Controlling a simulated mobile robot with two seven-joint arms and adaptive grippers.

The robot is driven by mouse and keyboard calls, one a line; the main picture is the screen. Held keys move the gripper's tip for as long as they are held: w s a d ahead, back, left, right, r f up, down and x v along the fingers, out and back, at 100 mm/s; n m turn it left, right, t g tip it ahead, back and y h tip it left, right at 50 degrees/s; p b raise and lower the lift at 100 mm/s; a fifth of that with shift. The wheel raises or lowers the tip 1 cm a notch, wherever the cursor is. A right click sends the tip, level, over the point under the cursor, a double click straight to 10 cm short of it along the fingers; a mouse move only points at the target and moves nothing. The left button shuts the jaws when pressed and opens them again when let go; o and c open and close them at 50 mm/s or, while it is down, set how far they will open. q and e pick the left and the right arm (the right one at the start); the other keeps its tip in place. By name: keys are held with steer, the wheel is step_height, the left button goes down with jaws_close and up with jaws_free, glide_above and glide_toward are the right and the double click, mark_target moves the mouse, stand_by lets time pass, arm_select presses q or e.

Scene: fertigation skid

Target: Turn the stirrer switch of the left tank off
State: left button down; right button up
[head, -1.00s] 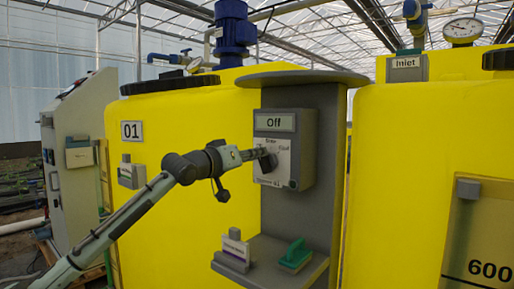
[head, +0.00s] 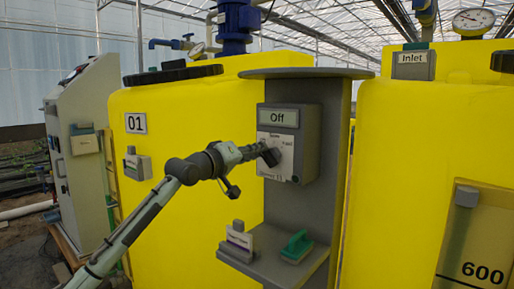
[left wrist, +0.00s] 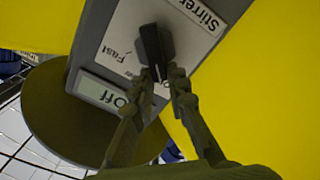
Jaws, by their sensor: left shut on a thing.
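The stirrer switch box (head: 303,150) is grey with a pale face plate and is fixed to a grey upright panel in front of the left yellow tank (head: 185,190), labelled 01. Its display (head: 278,117) reads "Off"; the same word shows upside down in the left wrist view (left wrist: 112,93). The dark switch knob (head: 272,157) shows close up in the left wrist view (left wrist: 152,45). My left gripper (head: 262,152) is at the knob, with its fingers (left wrist: 166,76) shut on the knob's end. The fingers hide part of the face plate's lettering. My right gripper is not in view.
Below the box, a grey shelf (head: 265,262) holds a white-and-purple item (head: 238,240) and a green-handled item (head: 297,246). A grey canopy (head: 310,73) juts out above. A second yellow tank (head: 400,170) stands right, with an "Inlet" box (head: 413,62) on top.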

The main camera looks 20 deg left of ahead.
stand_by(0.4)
arm_select(q)
steer(key=c, duration=1.5)
jaws_free()
steer(key=v, duration=1.2)
